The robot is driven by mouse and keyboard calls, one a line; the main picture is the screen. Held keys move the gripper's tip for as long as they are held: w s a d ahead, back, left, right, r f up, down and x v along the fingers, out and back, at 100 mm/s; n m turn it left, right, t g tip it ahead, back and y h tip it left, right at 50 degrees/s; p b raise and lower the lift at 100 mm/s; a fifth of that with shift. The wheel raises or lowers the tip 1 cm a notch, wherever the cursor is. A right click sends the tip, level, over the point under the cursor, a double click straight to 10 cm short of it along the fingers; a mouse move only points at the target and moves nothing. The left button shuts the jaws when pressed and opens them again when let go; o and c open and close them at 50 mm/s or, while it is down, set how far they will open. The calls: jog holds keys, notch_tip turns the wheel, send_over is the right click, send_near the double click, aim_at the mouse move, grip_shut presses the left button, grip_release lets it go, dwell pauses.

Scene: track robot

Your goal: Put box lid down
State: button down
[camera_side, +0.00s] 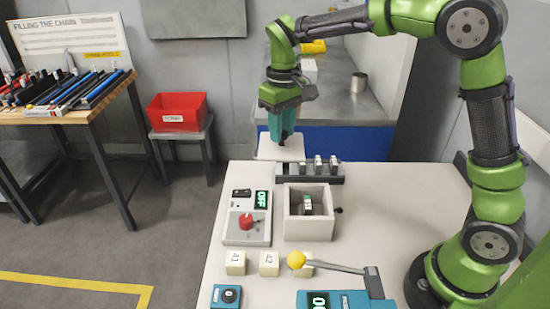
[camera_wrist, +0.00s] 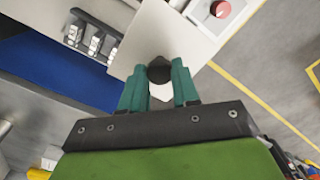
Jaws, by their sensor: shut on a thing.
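The box lid (camera_side: 268,152) is a flat, pale plate at the far left edge of the white table. In the wrist view, the lid (camera_wrist: 138,48) has a dark knob (camera_wrist: 160,71) on top. My gripper (camera_side: 283,139) points down over the lid, and its teal fingers (camera_wrist: 159,86) are shut on the knob. I cannot tell whether the lid is lifted or touching a surface. The open pale box (camera_side: 292,228) stands on the table, nearer the camera and to the right of the lid.
A dark rack (camera_side: 310,179) with several metal pieces stands between the lid and the box. Left of the box is a control panel (camera_side: 234,232) with a red knob. Numbered cubes (camera_side: 269,263) and a yellow-ended lever (camera_side: 297,260) stand nearer the camera.

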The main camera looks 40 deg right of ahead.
jog(key=w+f, duration=0.6)
jog(key=w, duration=0.6)
jog(key=f, duration=1)
jog(key=shift+w+d+f, duration=0.15)
jog(key=shift+w+f, duration=0.05)
jog(key=shift+w, duration=0.15)
jog(key=shift+f, duration=0.15)
jog(key=c, duration=0.8)
grip_release()
